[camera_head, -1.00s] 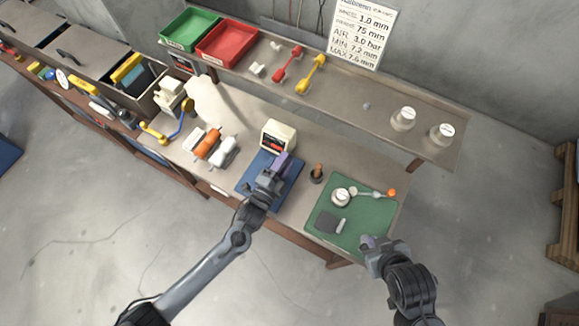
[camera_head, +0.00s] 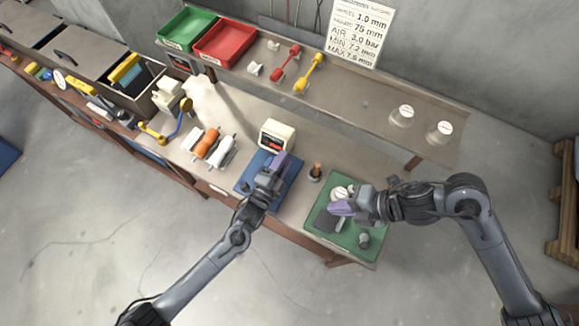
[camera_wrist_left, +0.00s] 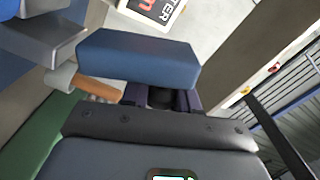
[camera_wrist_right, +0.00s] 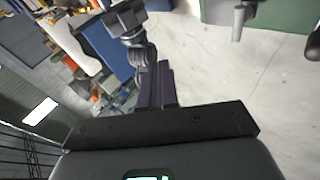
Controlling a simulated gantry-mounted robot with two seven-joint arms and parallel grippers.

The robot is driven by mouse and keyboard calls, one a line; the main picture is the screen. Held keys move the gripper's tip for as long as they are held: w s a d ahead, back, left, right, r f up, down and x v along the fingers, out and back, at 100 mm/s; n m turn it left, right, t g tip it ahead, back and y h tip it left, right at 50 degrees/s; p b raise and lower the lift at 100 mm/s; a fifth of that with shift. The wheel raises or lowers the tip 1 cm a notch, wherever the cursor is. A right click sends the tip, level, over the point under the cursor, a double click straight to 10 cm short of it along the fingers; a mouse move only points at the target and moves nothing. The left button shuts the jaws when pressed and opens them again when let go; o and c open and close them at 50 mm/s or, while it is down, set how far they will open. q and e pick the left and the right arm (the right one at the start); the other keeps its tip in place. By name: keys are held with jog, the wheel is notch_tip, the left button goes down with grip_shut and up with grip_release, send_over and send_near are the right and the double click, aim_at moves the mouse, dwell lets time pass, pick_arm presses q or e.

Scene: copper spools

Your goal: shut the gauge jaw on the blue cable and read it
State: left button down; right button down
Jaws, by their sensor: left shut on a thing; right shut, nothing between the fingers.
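The gauge is a cream box with a dark face and red digits (camera_head: 277,135), at the back of a blue mat (camera_head: 287,196). Part of it shows in the left wrist view (camera_wrist_left: 155,8). My left gripper (camera_head: 277,166) is over the mat in front of the gauge. I cannot tell a cable there. My right gripper (camera_head: 340,208) is shut and empty above the green mat (camera_head: 318,217); its fingers show in the right wrist view (camera_wrist_right: 156,84).
Orange and white spools (camera_head: 212,147) lie left of the gauge. A white-topped pot (camera_head: 341,193) is on the green mat. The shelf (camera_head: 365,104) runs behind.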

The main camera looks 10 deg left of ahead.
jog(key=w+d+r+t, duration=0.2)
jog(key=w+d+r, duration=0.1)
jog(key=w+r, duration=0.35)
jog(key=w+x, duration=0.1)
jog(key=x, duration=2.2)
jog(key=shift+a+n+h, duration=0.15)
jog(key=shift+n+h, duration=0.15)
jog(key=shift+h, duration=0.1)
jog(key=shift+r, duration=0.1)
